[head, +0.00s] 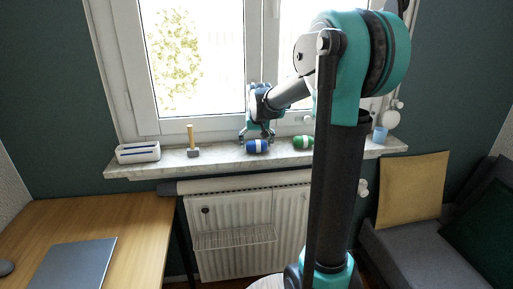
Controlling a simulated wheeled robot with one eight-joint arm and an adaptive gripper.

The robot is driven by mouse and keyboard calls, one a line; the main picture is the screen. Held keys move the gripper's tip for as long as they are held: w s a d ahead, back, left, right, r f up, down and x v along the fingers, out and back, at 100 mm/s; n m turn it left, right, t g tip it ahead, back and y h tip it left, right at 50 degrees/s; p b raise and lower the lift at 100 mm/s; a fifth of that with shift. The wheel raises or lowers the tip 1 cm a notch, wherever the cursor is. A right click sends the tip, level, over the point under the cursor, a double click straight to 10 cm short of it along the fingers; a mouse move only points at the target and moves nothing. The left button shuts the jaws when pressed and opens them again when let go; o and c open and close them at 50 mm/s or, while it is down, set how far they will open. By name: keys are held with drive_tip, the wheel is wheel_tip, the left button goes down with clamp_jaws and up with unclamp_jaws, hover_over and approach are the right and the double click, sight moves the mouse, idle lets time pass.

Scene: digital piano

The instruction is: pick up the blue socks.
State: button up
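The blue socks (257,146) are a small rolled bundle with a pale band, lying on the marble windowsill (225,157). My gripper (257,138) is at the sill, directly above and around the back of the blue socks in the picture. Its fingers appear spread, one to the left and one to the right of the bundle's top. I cannot tell whether they touch the socks. The socks appear to rest on the sill.
A green rolled bundle (303,142) lies to the right on the sill, near my arm. The window (205,114) is close behind, and a radiator (230,230) is below.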

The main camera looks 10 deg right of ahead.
drive_tip(key=c, duration=0.7)
drive_tip(key=shift+c, duration=0.2)
